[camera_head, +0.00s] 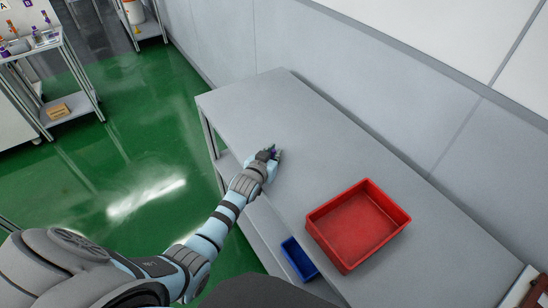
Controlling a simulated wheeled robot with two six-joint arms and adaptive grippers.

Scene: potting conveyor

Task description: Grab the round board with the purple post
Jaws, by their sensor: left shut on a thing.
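My left gripper (271,154) is over the left part of the grey table, near its front edge. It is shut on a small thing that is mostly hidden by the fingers. My right gripper is not in view.
A red tray (401,217), empty, sits on the grey table (245,105) right of my gripper. A blue bin (299,259) is on the lower shelf. A cart (62,45) with small items stands far left. The table's far left part is clear.

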